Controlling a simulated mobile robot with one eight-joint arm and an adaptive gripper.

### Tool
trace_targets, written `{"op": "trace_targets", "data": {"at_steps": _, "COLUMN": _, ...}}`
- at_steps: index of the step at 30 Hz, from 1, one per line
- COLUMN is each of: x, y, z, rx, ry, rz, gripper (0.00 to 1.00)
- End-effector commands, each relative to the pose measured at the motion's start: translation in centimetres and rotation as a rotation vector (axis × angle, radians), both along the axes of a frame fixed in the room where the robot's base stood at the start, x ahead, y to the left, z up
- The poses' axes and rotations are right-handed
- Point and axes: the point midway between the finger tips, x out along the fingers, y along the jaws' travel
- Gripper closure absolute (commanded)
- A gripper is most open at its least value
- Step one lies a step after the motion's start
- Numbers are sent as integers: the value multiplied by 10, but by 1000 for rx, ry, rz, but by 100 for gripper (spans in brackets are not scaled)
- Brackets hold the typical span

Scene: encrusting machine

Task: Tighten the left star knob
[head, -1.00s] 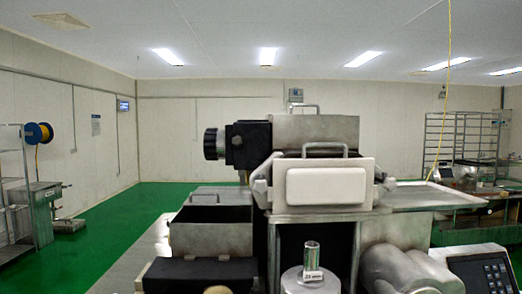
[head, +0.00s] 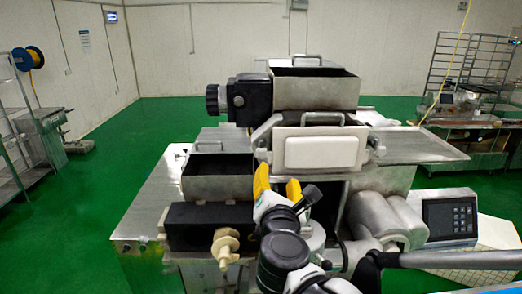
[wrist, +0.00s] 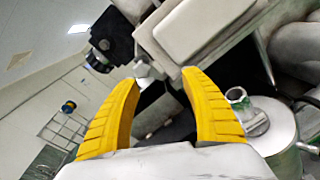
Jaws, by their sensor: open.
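The left star knob, a small grey metal knob, sits at the left side of the white-fronted block (head: 320,147). In the wrist view the knob (wrist: 144,70) shows just beyond and between my fingertips, closer to the left one. In the head view the knob (head: 262,155) is small and just above my gripper's left finger. My gripper (head: 277,175) has yellow fingers, is open and holds nothing. The wrist view shows the gripper (wrist: 160,77) tilted relative to the machine. I cannot tell whether a finger touches the knob.
A black round knob (head: 212,98) sticks out at the upper left. An open metal hopper (head: 218,187) stands left of my gripper, above a beige nozzle (head: 225,247). A metal tray (head: 420,146) and a keypad panel (head: 450,219) are at the right.

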Motion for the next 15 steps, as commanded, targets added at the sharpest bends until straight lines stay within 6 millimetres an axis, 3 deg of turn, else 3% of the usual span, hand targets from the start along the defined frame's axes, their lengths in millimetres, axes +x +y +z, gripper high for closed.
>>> {"op": "trace_targets", "data": {"at_steps": 1, "x": 2, "y": 16, "z": 3, "rx": -84, "ry": -24, "rz": 36, "gripper": 46}}
{"op": "trace_targets", "data": {"at_steps": 4, "x": 4, "y": 32, "z": 7, "rx": -194, "ry": -56, "rz": 73, "gripper": 46}}
{"op": "trace_targets", "data": {"at_steps": 8, "x": 15, "y": 35, "z": 9, "rx": -223, "ry": -64, "rz": 79, "gripper": 46}}
{"op": "trace_targets", "data": {"at_steps": 15, "x": 61, "y": 33, "z": 9, "rx": -218, "ry": -62, "rz": 76, "gripper": 46}}
